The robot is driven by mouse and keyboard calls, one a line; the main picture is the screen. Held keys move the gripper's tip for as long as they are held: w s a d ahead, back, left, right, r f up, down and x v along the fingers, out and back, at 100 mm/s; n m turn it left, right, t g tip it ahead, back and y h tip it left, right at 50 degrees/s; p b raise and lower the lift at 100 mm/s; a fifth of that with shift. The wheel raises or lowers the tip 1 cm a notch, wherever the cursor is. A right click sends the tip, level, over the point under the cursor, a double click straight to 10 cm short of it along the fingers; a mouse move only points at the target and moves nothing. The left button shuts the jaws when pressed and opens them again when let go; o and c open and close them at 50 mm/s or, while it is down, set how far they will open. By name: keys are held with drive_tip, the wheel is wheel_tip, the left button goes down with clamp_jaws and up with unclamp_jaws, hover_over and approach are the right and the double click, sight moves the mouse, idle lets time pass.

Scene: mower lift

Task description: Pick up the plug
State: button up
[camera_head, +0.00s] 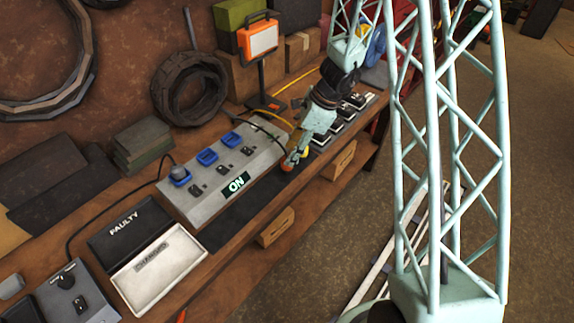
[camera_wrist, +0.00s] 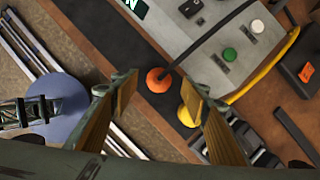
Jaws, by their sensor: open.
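A round orange plug (camera_wrist: 158,79) with a black cable lies on the dark strip in front of the grey control box (camera_wrist: 215,45). A yellow plug (camera_wrist: 187,116) with a yellow cable is beside it to the lower right. My gripper (camera_wrist: 160,92) is open, with the orange plug showing between its fingers and the yellow one near the right finger. I cannot tell how far above them the fingers are. In the head view my gripper (camera_head: 291,158) is at the box's right front edge, with the orange plug (camera_head: 287,167) and yellow plug (camera_head: 302,152) small and partly covered.
The control box (camera_head: 205,205) has blue sockets (camera_head: 207,157) and an ON sign; a grey plug (camera_head: 180,173) sits at the leftmost socket. FAULTY and white trays (camera_head: 190,262) are at left. An orange work lamp (camera_head: 258,38) stands behind. The dark strip (camera_head: 240,220) has free room.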

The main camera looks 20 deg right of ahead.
drive_tip(key=shift+f, duration=0.1)
drive_tip(key=shift+b+x, duration=0.35)
drive_tip(key=shift+x, duration=2.15)
drive_tip(key=shift+d, duration=0.1)
drive_tip(key=shift+s, duration=0.1)
drive_tip(key=c, duration=1)
